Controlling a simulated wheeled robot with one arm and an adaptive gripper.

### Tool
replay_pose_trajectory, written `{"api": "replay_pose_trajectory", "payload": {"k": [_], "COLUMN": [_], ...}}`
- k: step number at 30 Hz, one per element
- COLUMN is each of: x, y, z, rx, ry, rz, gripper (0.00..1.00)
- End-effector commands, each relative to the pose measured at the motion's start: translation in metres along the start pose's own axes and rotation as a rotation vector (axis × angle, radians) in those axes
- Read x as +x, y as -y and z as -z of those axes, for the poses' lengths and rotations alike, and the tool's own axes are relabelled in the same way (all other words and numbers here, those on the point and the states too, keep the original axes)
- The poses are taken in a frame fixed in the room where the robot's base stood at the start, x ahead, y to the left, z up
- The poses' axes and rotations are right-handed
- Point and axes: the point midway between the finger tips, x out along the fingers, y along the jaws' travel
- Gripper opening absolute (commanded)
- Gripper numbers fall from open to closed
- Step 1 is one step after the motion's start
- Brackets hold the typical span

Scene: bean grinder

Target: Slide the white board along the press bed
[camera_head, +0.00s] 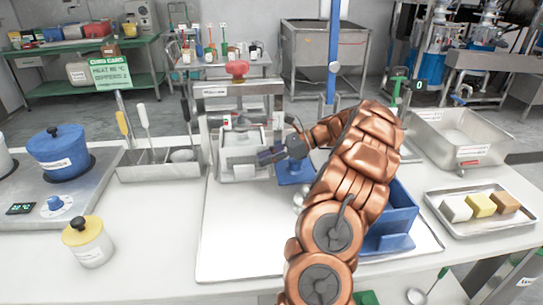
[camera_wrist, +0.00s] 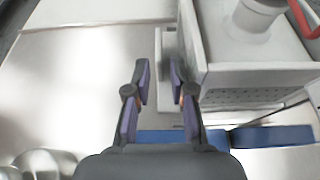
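The press (camera_head: 237,90) stands at the back middle of the table, with a red knob on top. A pale box-like part sits in its bed (camera_head: 240,172). In the wrist view a white box with a perforated wall (camera_wrist: 245,97) is at the upper right. A white upright piece (camera_wrist: 160,60), possibly the white board, shows between my fingertips, partly hidden by the right finger. My gripper (camera_head: 268,156) is at the right front of the press. In the wrist view my gripper (camera_wrist: 160,84) has its fingers apart; I cannot tell whether either touches the white piece.
A blue tray (camera_head: 400,215) is right of my arm on a large white sheet (camera_head: 235,245). A utensil holder (camera_head: 160,170) and blue pot (camera_head: 60,152) are left. A steel basin (camera_head: 460,135) and a tray with several blocks (camera_head: 485,225) are right. The sheet's front left is clear.

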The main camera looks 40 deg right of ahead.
Motion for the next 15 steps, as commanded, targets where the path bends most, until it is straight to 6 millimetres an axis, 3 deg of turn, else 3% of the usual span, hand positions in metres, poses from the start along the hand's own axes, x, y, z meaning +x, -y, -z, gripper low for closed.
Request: {"api": "replay_pose_trajectory", "payload": {"k": [9, 15], "x": [0.044, 0.056], "y": [-0.002, -0.002], "z": [-0.001, 0.000], "rx": [0.002, 0.001], "ry": [0.002, 0.000], "rz": [-0.004, -0.004], "gripper": [0.23, 0.23]}}
